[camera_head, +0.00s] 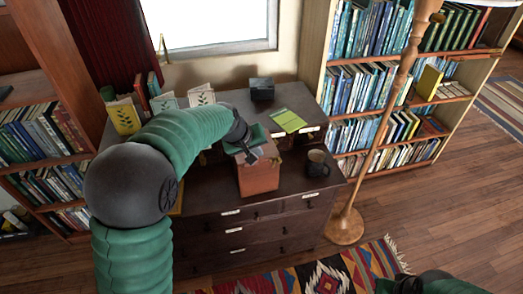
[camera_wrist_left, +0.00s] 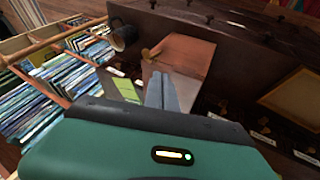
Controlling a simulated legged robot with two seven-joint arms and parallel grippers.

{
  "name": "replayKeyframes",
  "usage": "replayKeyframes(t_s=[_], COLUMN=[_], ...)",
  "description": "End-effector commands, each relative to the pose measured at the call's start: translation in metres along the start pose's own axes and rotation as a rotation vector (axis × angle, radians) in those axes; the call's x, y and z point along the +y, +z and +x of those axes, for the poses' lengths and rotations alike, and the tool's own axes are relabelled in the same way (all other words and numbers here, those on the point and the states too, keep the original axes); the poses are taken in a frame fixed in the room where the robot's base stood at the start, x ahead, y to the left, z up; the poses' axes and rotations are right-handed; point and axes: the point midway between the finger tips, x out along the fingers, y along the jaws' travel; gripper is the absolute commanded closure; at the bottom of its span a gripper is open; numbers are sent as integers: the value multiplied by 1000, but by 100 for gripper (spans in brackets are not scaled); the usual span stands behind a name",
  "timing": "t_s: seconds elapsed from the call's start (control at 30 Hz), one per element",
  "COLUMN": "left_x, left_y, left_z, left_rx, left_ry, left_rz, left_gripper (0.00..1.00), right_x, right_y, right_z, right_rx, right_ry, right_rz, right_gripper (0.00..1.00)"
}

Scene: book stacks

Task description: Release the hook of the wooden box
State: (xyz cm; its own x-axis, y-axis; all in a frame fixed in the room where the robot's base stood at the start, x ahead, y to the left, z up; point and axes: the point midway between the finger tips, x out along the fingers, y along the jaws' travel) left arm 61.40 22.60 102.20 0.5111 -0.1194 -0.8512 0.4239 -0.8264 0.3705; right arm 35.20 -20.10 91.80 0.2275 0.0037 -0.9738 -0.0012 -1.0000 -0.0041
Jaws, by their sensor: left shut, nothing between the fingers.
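The wooden box (camera_head: 258,178) is reddish-brown and stands upright near the front of the dark dresser top. In the left wrist view the box (camera_wrist_left: 188,54) is tilted in the picture, just beyond my fingers. A small brass-coloured piece (camera_wrist_left: 146,53) shows at its edge; I cannot tell if it is the hook. My left gripper (camera_head: 252,157) is at the upper part of the box, shut and empty. Its fingers (camera_wrist_left: 162,90) overlap the box's edge in the left wrist view; contact is unclear. Part of my right arm shows at the bottom right of the head view; its fingers are not clear.
A mug (camera_head: 317,163) stands right of the box, with a yellow-green notepad (camera_head: 289,120) behind it. A small dark box (camera_head: 262,88) is at the back. Cards and books stand at the left. A lamp pole (camera_head: 382,130) rises right of the dresser (camera_head: 255,228).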

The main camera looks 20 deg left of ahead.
Motion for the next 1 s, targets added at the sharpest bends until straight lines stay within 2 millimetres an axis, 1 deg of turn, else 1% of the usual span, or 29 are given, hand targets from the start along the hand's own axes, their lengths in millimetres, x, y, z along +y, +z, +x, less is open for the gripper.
replayKeyframes(t_s=[0.03, 0.3, 0.4, 0.57, 0.7, 1.0], left_x=[-1, -1, 16, 28, 30, 30], left_y=[1, 1, 3, 5, 5, 5], left_z=[12, 71, 80, 91, 94, 93], left_rx=[-4, -3, -1, 1, 1, 0], left_ry=[-2, -1, 1, 0, 0, -3], left_rz=[-1, -2, 3, 1, 0, 0], left_gripper=[100, 100, 100, 100, 100, 100], right_x=[0, 0, 0, 0, 0, 0], right_y=[0, 0, -1, -2, -2, -2], right_z=[1, 1, -5, -7, -7, -8], right_rx=[0, 1, 1, 1, 1, 1], right_ry=[0, 0, 0, 0, 0, 0], right_rz=[-1, -1, -1, -1, -1, -1], right_gripper=[100, 100, 100, 100, 100, 100])
